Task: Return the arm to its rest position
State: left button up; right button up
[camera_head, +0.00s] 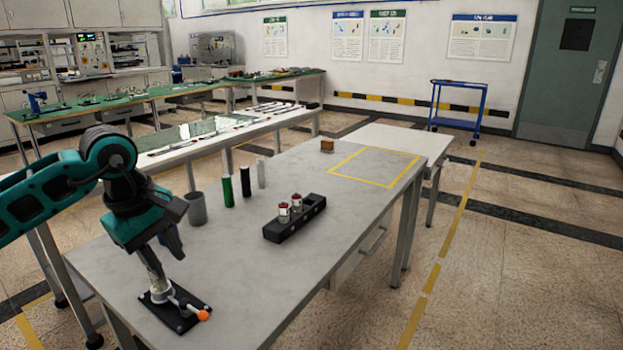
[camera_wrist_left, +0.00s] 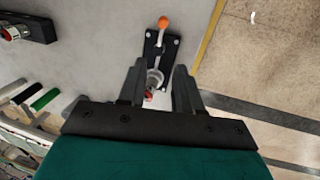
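My left gripper (camera_head: 165,240) hangs over the near left part of the grey table, close above a black clamp fixture (camera_head: 186,318) with an orange-tipped lever. In the left wrist view, my left gripper (camera_wrist_left: 158,88) has its two fingers apart, pointing toward the fixture (camera_wrist_left: 160,48). A silvery upright part (camera_head: 158,284) stands on the fixture. A small red spot (camera_wrist_left: 148,97) shows between the fingers in that view; I cannot tell whether anything touches them. My right gripper is not in view.
On the grey table (camera_head: 330,210) stand a black holder (camera_head: 290,226) with two red-topped metal cylinders, a grey cup (camera_head: 196,208), and green, black and white cylinders. A small brown block (camera_head: 327,146) sits beside a yellow-taped rectangle (camera_head: 375,166).

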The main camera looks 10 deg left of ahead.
pick_arm(q)
jog(key=s+d+n+h, duration=0.2)
jog(key=d+h, duration=0.9)
jog(key=d, duration=1.1)
jog(key=d+r+n+t+h, duration=0.4)
jog(key=r+n+t+h, duration=0.4)
jog(key=n, duration=0.5)
jog(key=a+f+n+t+y, duration=0.2)
jog(key=a+f+n+y, duration=0.2)
jog(key=n+y, duration=0.5)
jog(key=a+f+n+t+y, duration=0.2)
jog(key=a+f+n+y, duration=0.25)
jog(key=n, duration=0.75)
jog(key=a+f+n+t+y, duration=0.25)
jog(key=a+n+y, duration=0.35)
jog(key=n, duration=0.5)
jog(key=s+f+n+g, duration=0.9)
jog(key=s+f+g, duration=0.4)
jog(key=s+f, duration=0.55)
jog(key=w+d+f+t+h+p, duration=0.1)
jog(key=w+d+f+t+p, duration=0.2)
jog(key=t, duration=0.4)
jog(key=shift+x, duration=1.45)
